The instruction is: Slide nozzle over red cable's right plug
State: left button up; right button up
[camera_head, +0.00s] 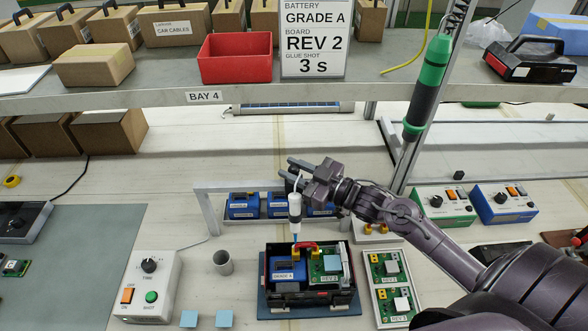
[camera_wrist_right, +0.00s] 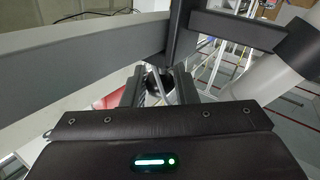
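My right gripper (camera_head: 291,171) is above the black open case (camera_head: 262,270), with its fingers closed around the upper part of a white glue dispenser (camera_head: 295,206). The dispenser hangs upright, with its thin blue nozzle (camera_head: 295,238) pointing down. The nozzle tip is at or just above the left part of the red cable (camera_head: 306,245); I cannot tell whether they touch. The red cable lies between the blue battery (camera_head: 289,270) and the green board (camera_head: 329,268). Its right plug is too small to make out clearly. In the right wrist view the fingers (camera_wrist_right: 160,86) are partly hidden. My left gripper is not in view.
A grey rack (camera_head: 208,212) with blue batteries stands behind the case. A tray of spare boards (camera_head: 391,284) lies right of it. A grey cup (camera_head: 223,263) and a control box (camera_head: 148,285) stand left. A green screwdriver (camera_head: 428,87) hangs at upper right.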

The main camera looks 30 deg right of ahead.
grip_shut()
jog(key=d, duration=0.1)
jog(key=s+d+p, duration=0.1)
jog(key=d, duration=0.1)
jog(key=s+d, duration=0.1)
jog(key=shift+s+d, duration=0.1)
jog(key=shift+d, duration=0.15)
jog(key=shift+a, duration=0.1)
jog(key=o, duration=0.8)
grip_release()
jog(key=shift+o, duration=0.2)
jog(key=b+v, duration=0.1)
jog(key=v, duration=0.6)
jog(key=shift+s+d, duration=0.25)
jog(key=shift+s, duration=0.05)
